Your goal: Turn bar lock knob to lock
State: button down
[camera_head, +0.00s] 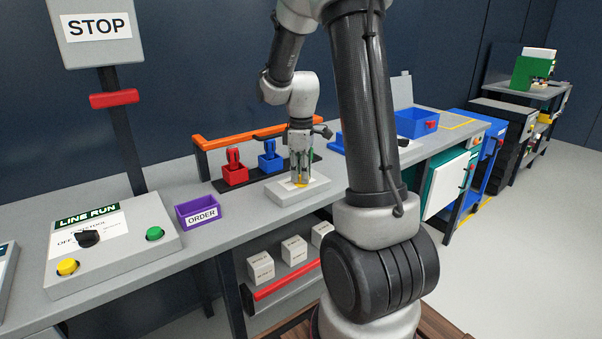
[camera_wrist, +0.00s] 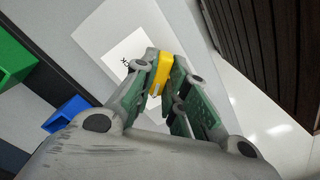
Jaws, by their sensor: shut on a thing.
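The bar lock knob (camera_wrist: 159,72) is yellow and sits on a grey box with a white label (camera_wrist: 120,57) in the wrist view. In the head view the grey box (camera_head: 283,196) stands on the bench, and only a bit of yellow shows under my fingers. My gripper (camera_head: 299,182) points down over the box. In the wrist view my gripper (camera_wrist: 162,80) has its two fingers shut on the yellow knob, one on each side. The knob's pointing direction and most of the label's print are hidden or too small to read.
An orange bar (camera_head: 250,135) stands behind, with a red holder (camera_head: 235,173) and a blue holder (camera_head: 270,160) below it. A purple ORDER bin (camera_head: 199,213) and the LINE RUN panel (camera_head: 110,245) are to the left. White boxes (camera_head: 293,250) sit on the shelf below.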

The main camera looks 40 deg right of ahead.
jog(key=shift+m, duration=0.5)
jog(key=m, duration=0.2)
jog(key=shift+m, duration=0.4)
jog(key=m, duration=0.4)
jog(key=shift+m, duration=0.3)
jog(key=m, duration=0.3)
jog(key=shift+m, duration=2.2)
jog(key=c, duration=1.4)
grip_release()
jog(key=shift+c, duration=0.2)
notch_tip(320, 180, up, 12)
